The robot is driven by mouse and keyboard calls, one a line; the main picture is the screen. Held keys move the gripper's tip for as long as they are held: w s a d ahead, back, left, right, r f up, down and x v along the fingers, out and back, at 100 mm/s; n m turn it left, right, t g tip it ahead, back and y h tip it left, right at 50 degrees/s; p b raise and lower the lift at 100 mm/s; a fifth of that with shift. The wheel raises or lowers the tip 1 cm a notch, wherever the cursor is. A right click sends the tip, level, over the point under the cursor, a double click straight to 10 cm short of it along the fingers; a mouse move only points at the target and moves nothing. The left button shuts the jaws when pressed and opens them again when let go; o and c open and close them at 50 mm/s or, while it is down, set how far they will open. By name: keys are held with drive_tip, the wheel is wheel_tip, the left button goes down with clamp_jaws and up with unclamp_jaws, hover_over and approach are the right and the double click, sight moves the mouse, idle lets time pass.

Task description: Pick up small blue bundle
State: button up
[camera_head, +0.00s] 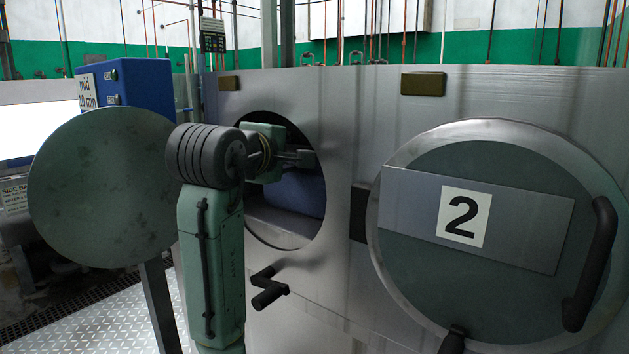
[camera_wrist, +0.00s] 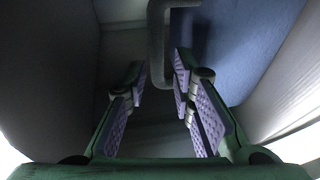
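A blue bundle (camera_head: 298,192) lies inside the round opening of the left drum, partly hidden by my arm and the rim. In the wrist view a blue surface (camera_wrist: 245,45), apparently the bundle, fills the upper right. A grey bent bar or strap (camera_wrist: 157,45) shows at the top centre, its lower end between or just beyond my fingertips; I cannot tell if it belongs to the bundle. My gripper (camera_wrist: 160,85) is open, its purple pads apart, and nothing is clearly held. In the head view my gripper (camera_head: 297,158) reaches into the opening, just above the bundle.
The metal drum front (camera_head: 345,130) surrounds the opening. A round open door (camera_head: 100,190) stands to the left of my arm. A black handle (camera_head: 268,288) sticks out below the opening. The closed door marked 2 (camera_head: 480,270) is at right. A blue box (camera_head: 140,85) stands behind left.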

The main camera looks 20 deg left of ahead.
drive_tip(key=w+p, duration=0.2)
drive_tip(key=w, duration=0.1)
drive_tip(key=shift+w+f, duration=0.1)
drive_tip(key=shift+w, duration=0.3)
drive_tip(key=shift+w+f, duration=0.2)
drive_tip(key=shift+w, duration=0.25)
drive_tip(key=shift+c, duration=0.6)
clamp_jaws()
drive_tip(key=shift+r, duration=0.1)
